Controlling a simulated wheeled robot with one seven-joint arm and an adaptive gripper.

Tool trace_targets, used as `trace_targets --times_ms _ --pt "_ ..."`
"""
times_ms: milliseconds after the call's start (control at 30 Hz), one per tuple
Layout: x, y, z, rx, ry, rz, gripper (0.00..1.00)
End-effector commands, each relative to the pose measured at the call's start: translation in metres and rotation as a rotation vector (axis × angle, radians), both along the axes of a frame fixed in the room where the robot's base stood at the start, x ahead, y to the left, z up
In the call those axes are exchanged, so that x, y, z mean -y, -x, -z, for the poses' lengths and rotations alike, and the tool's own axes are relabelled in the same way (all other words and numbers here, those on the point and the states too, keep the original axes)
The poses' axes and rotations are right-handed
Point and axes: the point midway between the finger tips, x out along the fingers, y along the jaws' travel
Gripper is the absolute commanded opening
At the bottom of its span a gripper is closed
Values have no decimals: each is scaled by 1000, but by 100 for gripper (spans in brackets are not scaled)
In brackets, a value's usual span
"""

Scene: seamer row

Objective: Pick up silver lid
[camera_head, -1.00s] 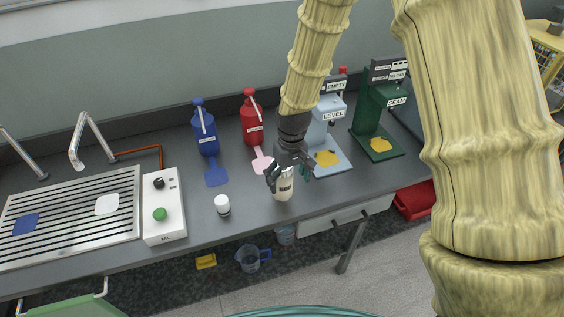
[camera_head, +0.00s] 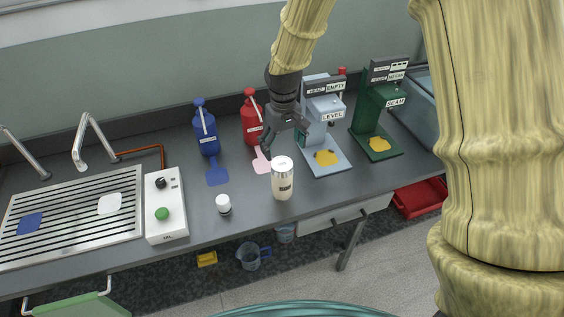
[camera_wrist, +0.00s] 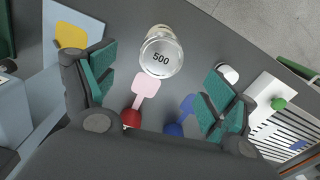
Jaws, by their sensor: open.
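A cream can (camera_head: 283,185) with a dark-lettered label stands upright on the grey bench. Its round top (camera_head: 282,163) is pale in the head view; in the wrist view the top (camera_wrist: 161,57) looks silver, is marked 500 and has a bright metal rim. I take this top as the silver lid; no separate loose lid shows clearly. My gripper (camera_head: 284,139) is open and empty, above and behind the can. In the wrist view the green-padded fingers of my gripper (camera_wrist: 160,90) are wide apart, with the can beyond them near the upper middle.
A blue pump bottle (camera_head: 205,132) and a red one (camera_head: 252,120) stand behind, with coloured pads before them. A small white-capped jar (camera_head: 223,204) and white control box (camera_head: 165,210) are left.

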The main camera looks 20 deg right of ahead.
Motion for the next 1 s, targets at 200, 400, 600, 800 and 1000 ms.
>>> trace_targets --times_ms 200,400,600,800,1000 --pt "0 0 7 0 0 0 85" --pt "-1 2 22 -2 0 0 85" --pt "-2 2 42 -2 0 1 85" --pt "-2 2 54 0 0 1 85" --pt "-2 2 57 1 0 1 85"
